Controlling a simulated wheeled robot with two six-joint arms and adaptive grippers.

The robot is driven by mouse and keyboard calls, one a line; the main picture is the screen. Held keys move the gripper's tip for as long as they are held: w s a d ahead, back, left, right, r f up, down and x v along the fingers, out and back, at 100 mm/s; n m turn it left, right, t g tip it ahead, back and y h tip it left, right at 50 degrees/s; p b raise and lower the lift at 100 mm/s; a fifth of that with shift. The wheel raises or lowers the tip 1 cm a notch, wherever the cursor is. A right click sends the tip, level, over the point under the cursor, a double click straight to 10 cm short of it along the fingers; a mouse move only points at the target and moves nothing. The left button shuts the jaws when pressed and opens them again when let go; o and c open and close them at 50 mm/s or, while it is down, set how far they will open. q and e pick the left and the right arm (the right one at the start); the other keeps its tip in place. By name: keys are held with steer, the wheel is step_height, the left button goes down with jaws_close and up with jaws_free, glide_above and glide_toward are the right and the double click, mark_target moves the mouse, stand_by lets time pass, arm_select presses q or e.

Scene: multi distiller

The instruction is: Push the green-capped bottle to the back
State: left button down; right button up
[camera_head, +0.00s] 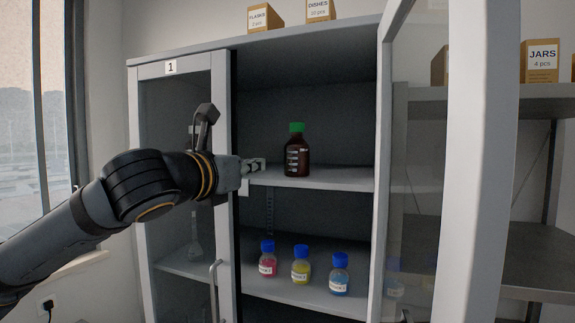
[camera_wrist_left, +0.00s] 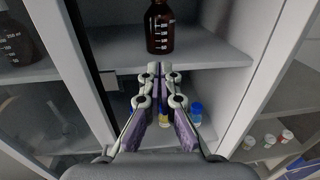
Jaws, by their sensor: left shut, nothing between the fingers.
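The green-capped bottle (camera_head: 297,152) is brown with white markings and stands upright on the upper shelf of the open cabinet, near the front edge. My left gripper (camera_head: 258,164) is shut and empty, just left of the bottle in the head view and apart from it. In the left wrist view the bottle (camera_wrist_left: 160,28) stands straight ahead beyond the shut fingertips (camera_wrist_left: 160,68), its cap cut off by the top of the picture. My right gripper is not in view.
The upper shelf (camera_head: 340,182) is otherwise clear, with free room behind the bottle. Blue-capped bottles (camera_head: 301,265) stand on the shelf below. The right glass door (camera_head: 455,160) stands open; the left door (camera_head: 185,130) is beside my arm. Boxes (camera_head: 262,18) sit on top.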

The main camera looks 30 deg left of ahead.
arm_select(q)
steer(key=p, duration=1.3)
glide_toward(291, 160)
steer(key=w, duration=0.5)
steer(key=shift+a+r, duration=0.2)
steer(key=shift+a, duration=0.1)
steer(key=shift+w+a+f+p, duration=0.15)
steer(key=shift+w+p, duration=0.25)
steer(key=shift+w, duration=0.4)
steer(key=shift+w+f, duration=0.1)
steer(key=shift+w, duration=0.05)
